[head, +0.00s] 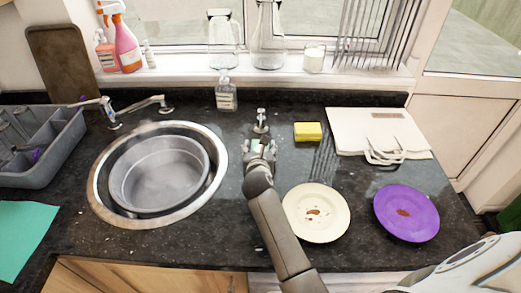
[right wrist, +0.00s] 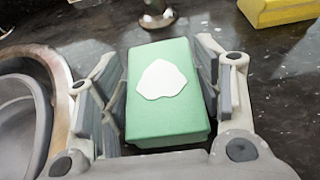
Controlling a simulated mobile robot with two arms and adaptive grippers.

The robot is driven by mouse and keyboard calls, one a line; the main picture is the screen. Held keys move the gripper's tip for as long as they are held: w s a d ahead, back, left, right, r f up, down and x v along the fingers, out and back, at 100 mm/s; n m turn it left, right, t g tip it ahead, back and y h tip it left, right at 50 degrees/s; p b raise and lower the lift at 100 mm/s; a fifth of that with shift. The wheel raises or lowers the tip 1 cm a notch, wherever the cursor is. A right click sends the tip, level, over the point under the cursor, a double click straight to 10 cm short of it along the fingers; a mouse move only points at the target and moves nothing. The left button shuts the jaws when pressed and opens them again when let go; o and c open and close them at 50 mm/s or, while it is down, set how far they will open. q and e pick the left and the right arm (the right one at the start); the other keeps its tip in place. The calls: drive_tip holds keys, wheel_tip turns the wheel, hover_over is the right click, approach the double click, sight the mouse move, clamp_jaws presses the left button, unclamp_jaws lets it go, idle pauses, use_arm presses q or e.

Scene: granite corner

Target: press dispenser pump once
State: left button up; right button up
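A metal dispenser with a spout (head: 261,118) stands upright on the dark counter behind the sink's right edge; its base (right wrist: 158,16) shows at the top of the right wrist view. My right gripper (head: 261,147) is just in front of it, low over the counter. Its fingers close on both sides of a green block (right wrist: 168,95) with a white patch on top, and the pads appear to touch it. In the head view the block is mostly hidden by the gripper. My left gripper is not in view.
A round sink (head: 98,200) with a grey pan (head: 160,172) is at left. A small bottle (head: 226,96) stands near the window. A yellow sponge (head: 308,131), a cream plate (head: 335,228), a purple plate (head: 420,222) and a white board (head: 350,125) lie at right.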

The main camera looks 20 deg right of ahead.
drive_tip(key=shift+o, duration=0.9)
